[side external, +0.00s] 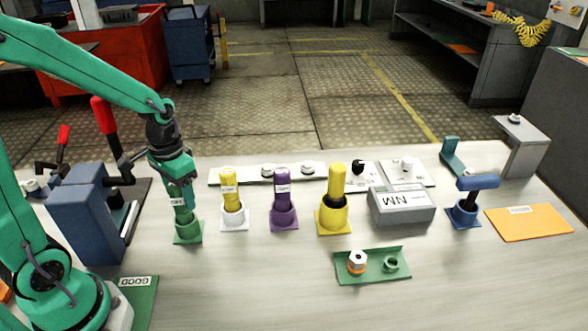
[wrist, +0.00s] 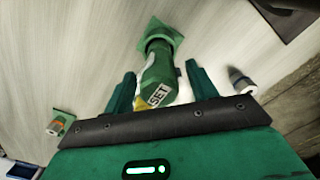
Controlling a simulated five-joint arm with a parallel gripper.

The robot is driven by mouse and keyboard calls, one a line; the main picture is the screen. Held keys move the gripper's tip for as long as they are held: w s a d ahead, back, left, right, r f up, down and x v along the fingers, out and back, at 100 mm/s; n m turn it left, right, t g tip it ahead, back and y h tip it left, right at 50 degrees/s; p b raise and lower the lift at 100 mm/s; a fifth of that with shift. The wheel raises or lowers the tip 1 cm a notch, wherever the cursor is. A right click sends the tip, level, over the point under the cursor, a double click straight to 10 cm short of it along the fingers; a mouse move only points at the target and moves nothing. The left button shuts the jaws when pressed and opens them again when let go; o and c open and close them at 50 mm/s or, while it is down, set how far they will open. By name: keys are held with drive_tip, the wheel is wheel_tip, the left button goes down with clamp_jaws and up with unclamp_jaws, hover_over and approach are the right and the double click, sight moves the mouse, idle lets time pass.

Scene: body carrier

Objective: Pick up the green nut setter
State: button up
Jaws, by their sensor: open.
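The green nut setter (side external: 181,208) stands upright in a square-based green holder (side external: 188,236) at the left of the row of tools. In the wrist view the nut setter (wrist: 159,72) shows a white label reading "SET", and its holder (wrist: 160,30) is beyond it. My gripper (side external: 176,178) is open at the upper part of the nut setter. In the wrist view my gripper (wrist: 161,70) has one finger on each side of the tool, with a gap visible on both sides. The tool's top end is partly hidden by my gripper.
A yellow tool in a white holder (side external: 234,219) stands just right, then a purple tool (side external: 283,205) and a larger yellow tool (side external: 334,205). A blue fixture (side external: 85,220) stands close on the left. A green tray (side external: 372,268) with a nut lies in front; bare tabletop surrounds it.

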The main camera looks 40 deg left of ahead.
clamp_jaws()
drive_tip(key=shift+r, duration=0.2)
idle(0.3)
drive_tip(key=shift+r, duration=0.95)
wheel_tip(320, 180, up, 2)
drive_tip(key=shift+r, duration=0.1)
drive_tip(key=s+d+r, duration=0.4)
drive_tip(key=d+r, duration=0.2)
drive_tip(key=d, duration=0.5)
drive_tip(key=shift+r, duration=0.3)
